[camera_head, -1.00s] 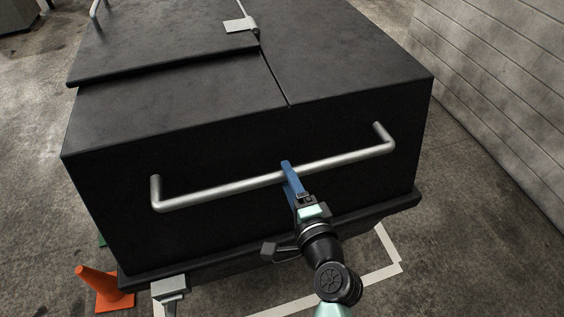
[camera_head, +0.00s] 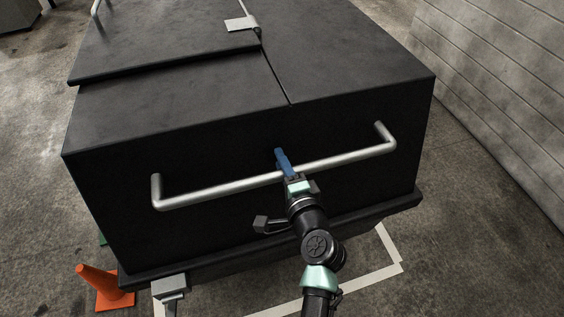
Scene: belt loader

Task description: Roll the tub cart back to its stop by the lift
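The tub cart (camera_head: 190,120) is a large black box with lid panels on top, filling the middle of the view. A silver bar handle (camera_head: 225,191) runs across its near side. My gripper (camera_head: 282,160), with blue fingers, is at the middle of this handle. The fingers overlap the bar in the picture, and I cannot tell whether they are closed around it. White floor tape (camera_head: 384,273) marks a corner under the cart's near right side. The lift is not identifiable in this view.
An orange cone (camera_head: 104,289) stands by the cart's near left corner, beside a small grey block (camera_head: 171,285). A pale block wall (camera_head: 490,95) runs along the right, with bare concrete floor between it and the cart. A silver latch (camera_head: 241,23) lies on the lid.

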